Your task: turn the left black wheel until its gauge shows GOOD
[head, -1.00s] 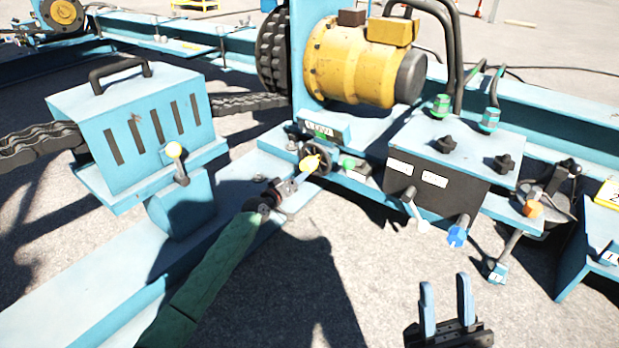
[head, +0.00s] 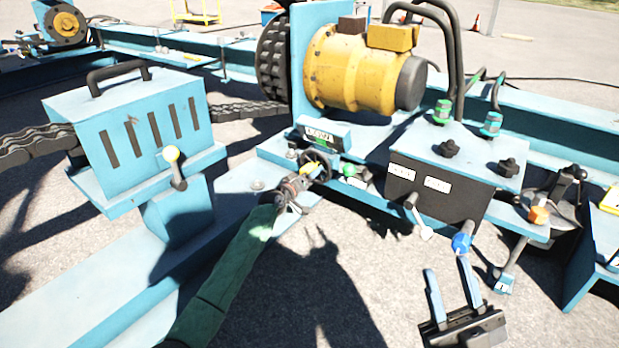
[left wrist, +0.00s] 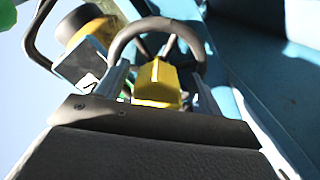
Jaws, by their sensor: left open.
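The left black wheel (head: 322,157) stands under a small dark gauge panel (head: 324,136) below the yellow motor. The panel's pale lettering is too small to read surely. My left gripper (head: 313,171) is at the wheel and partly hides it. In the left wrist view, the wheel's dark rim (left wrist: 155,27) arches beyond the fingertips. A yellow block (left wrist: 157,84) lies between the two open fingers of my left gripper (left wrist: 163,72); I cannot tell whether they touch it. My right gripper (head: 448,272) is open and empty above the ground at the lower right.
A dark control box (head: 440,184) with levers and a blue knob (head: 461,243) stands right of the wheel. A blue slotted housing (head: 140,125) with a yellow-tipped lever is to the left. The yellow motor (head: 350,68) is above. Bare ground lies in front.

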